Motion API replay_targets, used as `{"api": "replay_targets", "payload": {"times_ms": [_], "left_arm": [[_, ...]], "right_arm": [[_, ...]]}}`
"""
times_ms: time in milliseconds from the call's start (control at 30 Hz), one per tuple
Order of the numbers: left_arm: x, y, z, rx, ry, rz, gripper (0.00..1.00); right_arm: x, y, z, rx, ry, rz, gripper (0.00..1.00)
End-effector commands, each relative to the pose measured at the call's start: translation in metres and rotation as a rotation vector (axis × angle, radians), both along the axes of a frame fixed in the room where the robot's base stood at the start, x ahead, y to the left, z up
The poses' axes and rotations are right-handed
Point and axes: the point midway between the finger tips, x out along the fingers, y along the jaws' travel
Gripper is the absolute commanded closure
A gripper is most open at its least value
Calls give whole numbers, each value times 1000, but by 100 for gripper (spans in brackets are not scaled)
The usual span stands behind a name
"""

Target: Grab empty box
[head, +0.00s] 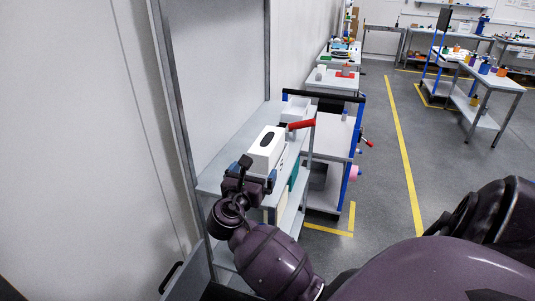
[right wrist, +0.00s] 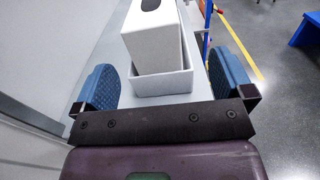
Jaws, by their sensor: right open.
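A tall white box (head: 267,147) with a dark oval opening in its top is on the grey shelf rack, just beyond my right gripper (head: 252,173). In the right wrist view, the white box (right wrist: 154,38) stands at or in a lower white open box (right wrist: 163,84); I cannot tell which. My right gripper (right wrist: 165,82) is open, its blue-padded fingers wide apart on either side of the lower box. Nothing is held between them. I cannot tell whether the fingers touch the box. My left gripper is not in view.
Another white bin (head: 296,108) and a red-handled item (head: 301,124) are farther along the shelf. A blue-framed trolley (head: 330,135) stands beside the rack. A wall panel is close on the left. The grey floor (head: 385,165) to the right is open, with yellow lines.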

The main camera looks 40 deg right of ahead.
Motion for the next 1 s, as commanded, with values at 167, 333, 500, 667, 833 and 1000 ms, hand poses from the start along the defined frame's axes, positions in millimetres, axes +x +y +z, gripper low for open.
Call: {"api": "replay_targets", "payload": {"times_ms": [167,333,500,667,833,1000], "left_arm": [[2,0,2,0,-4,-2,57],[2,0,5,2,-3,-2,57],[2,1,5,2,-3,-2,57],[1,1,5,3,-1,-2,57],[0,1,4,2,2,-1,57],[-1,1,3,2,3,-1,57]], "right_arm": [[8,-11,1,1,-2,0,1],[23,-28,3,-1,-3,1,1],[32,-45,2,0,-1,1,1],[35,-50,2,2,-1,2,1],[35,-49,2,2,-1,2,1],[34,-49,2,2,-1,1,27]]}}
